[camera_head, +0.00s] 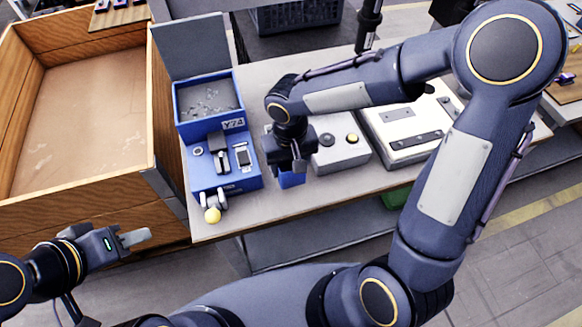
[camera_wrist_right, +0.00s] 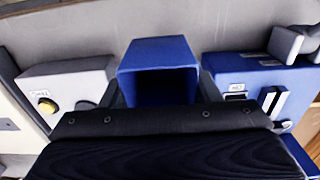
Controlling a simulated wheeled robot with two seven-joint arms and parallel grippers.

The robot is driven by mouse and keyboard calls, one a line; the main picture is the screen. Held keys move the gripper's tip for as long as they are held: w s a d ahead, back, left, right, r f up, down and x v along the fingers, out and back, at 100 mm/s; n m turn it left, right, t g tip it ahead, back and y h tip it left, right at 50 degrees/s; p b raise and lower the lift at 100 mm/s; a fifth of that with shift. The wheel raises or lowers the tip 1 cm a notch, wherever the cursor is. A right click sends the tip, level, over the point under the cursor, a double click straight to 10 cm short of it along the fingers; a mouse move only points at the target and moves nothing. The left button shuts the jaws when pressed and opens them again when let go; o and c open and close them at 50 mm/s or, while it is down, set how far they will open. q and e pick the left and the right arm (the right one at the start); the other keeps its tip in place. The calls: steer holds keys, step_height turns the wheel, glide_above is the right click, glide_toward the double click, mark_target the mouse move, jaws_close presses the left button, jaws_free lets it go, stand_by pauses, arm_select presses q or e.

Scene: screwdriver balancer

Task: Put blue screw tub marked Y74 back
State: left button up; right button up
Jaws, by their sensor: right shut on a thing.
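A small blue tub (camera_head: 291,180) is in my right gripper (camera_head: 288,165), just right of the blue screw station, over the table. In the right wrist view, the tub (camera_wrist_right: 158,52) shows its open, dark inside between the fingers. No mark on the tub is readable. The blue screw station (camera_head: 228,186) carries a Y74 label below its tray of screws (camera_head: 208,98). It also shows at the right of the right wrist view (camera_wrist_right: 235,68). My left gripper (camera_head: 135,238) is at the lower left, away from the table, holding nothing visible; its finger gap is unclear.
A grey box with buttons (camera_head: 340,150) stands close right of the tub, and a white unit (camera_head: 408,130) beyond it. A large wooden crate (camera_head: 85,120) is at the left.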

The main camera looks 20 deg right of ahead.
steer(key=shift+w+d+f, duration=0.25)
steer(key=shift+w+f, duration=0.35)
steer(key=shift+f, duration=0.2)
steer(key=shift+w+f, duration=0.2)
steer(key=shift+f, duration=1.55)
steer(key=shift+f+b, duration=0.25)
steer(key=shift+b, duration=0.05)
steer(key=o, duration=1.1)
steer(key=shift+r, duration=0.1)
step_height(320, 180, up, 12)
steer(key=p, duration=0.1)
steer(key=shift+r, duration=0.25)
